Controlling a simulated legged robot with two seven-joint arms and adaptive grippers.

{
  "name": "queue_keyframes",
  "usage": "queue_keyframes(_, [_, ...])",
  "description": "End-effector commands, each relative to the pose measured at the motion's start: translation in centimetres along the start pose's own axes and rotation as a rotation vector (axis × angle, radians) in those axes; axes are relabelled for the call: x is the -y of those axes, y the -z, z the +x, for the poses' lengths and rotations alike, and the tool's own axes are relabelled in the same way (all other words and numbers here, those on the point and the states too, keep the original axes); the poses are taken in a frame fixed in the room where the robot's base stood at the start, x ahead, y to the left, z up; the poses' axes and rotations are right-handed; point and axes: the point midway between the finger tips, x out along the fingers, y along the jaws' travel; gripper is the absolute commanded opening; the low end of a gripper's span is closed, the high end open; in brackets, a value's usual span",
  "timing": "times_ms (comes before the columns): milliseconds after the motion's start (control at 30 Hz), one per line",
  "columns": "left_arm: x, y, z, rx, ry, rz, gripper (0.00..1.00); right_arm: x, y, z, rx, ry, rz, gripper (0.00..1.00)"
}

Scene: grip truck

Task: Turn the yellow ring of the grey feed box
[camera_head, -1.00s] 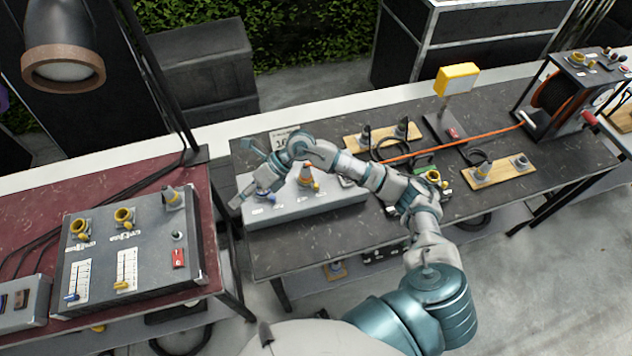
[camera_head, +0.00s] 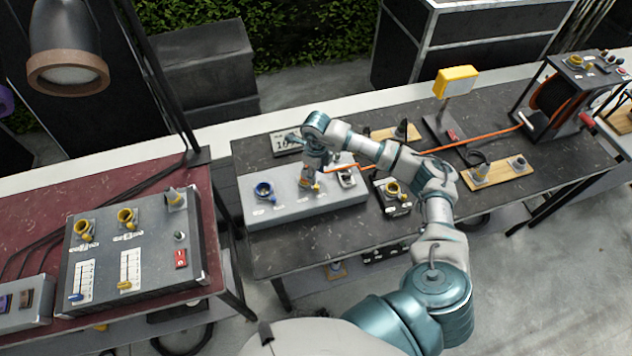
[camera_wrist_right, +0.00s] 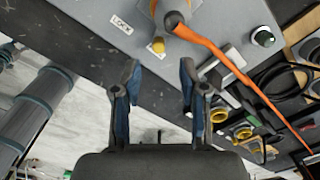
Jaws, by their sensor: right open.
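Yellow (camera_head: 316,187) shows on the box just below my right gripper (camera_head: 311,176), which hides most of the ring. In the right wrist view, a dark plug end with an orange cable (camera_wrist_right: 215,50) is at the top of the box, and a yellow knob (camera_wrist_right: 157,46) sits beside a "LOCK" label (camera_wrist_right: 122,24). My right gripper (camera_wrist_right: 159,78) is open and empty, its fingertips just short of the knob in the picture. My left gripper is out of view.
A dark box with a yellow socket (camera_head: 396,190) stands right of the feed box. The orange cable runs right to a reel (camera_head: 553,95). A yellow lamp (camera_head: 457,80) stands behind. A second grey panel (camera_head: 140,245) lies on the red table at left.

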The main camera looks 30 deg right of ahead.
Motion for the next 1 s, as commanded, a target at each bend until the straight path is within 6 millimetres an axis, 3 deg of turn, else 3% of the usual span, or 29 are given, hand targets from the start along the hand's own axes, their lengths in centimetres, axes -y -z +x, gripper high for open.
queue_keyframes(100, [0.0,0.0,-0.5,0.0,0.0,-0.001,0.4,-0.1,0.1,2.5,-0.003,-0.002,-0.001,0.43])
queue_keyframes(300, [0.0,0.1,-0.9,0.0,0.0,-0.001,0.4,-0.1,-0.1,5.5,0.0,-0.001,-0.001,0.43])
queue_keyframes(700, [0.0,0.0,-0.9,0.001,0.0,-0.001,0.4,-0.1,0.0,6.5,0.001,-0.001,-0.002,0.43])
queue_keyframes(733, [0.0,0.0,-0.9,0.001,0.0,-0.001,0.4,-0.1,0.0,6.5,0.001,-0.001,-0.002,0.4])
queue_keyframes(900, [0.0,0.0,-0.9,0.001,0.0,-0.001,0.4,0.0,0.0,6.5,0.001,-0.001,-0.001,0.0])
queue_keyframes(1000, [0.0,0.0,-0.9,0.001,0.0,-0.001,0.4,0.0,0.0,6.5,0.001,0.0,-0.001,0.0])
